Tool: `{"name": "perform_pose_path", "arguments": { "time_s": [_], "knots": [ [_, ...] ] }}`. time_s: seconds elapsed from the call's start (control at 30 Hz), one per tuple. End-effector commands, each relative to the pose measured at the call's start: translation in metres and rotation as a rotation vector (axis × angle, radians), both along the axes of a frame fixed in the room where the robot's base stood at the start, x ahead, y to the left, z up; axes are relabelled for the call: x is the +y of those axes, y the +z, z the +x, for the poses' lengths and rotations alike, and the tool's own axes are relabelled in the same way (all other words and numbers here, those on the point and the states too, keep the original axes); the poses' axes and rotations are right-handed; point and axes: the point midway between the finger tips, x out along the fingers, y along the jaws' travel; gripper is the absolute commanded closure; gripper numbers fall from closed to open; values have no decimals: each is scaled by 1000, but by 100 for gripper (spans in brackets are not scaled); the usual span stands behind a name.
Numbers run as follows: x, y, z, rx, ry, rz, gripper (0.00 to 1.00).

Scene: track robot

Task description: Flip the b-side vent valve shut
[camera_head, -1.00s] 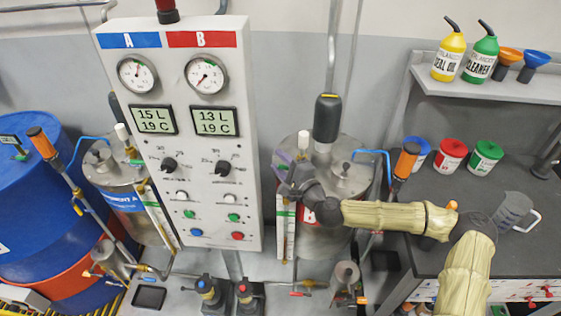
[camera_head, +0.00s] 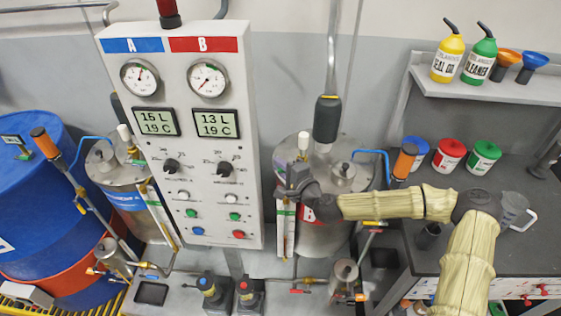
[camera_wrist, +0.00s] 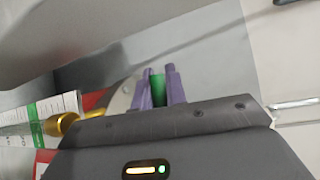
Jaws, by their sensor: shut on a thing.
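The B tank (camera_head: 335,235) is a steel cylinder behind and right of the control panel, with a red B label partly covered by my arm. My gripper (camera_wrist: 158,90) shows in the wrist view with its purple fingers shut around a small green piece (camera_wrist: 158,84), which looks like the vent valve's handle. In the head view my dark wrist is at the left side of the B tank, close to the panel's right edge; the fingertips and the valve are not clear there. The handle's exact angle cannot be told.
The control panel (camera_head: 190,190) stands just left of my wrist. A white-capped upright tube (camera_head: 303,145) and a dark-gripped hanging pipe (camera_head: 326,120) are close by. A blue hose (camera_head: 372,153) and an orange-handled wand (camera_head: 404,162) are right of the tank. The dark workbench (camera_head: 465,215) is farther right.

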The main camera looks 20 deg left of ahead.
Motion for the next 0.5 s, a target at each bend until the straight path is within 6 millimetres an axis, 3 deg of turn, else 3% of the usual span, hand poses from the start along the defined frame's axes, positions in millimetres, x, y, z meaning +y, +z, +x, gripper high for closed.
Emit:
{"name": "perform_pose_path", "arguments": {
  "time_s": [0.37,0.4,0.5],
  "knots": [
    [0,-3,0,-8,1,-36,100],
    [0,-4,0,-8,1,-36,85],
    [0,-3,0,-8,1,-36,65]
  ]
}}
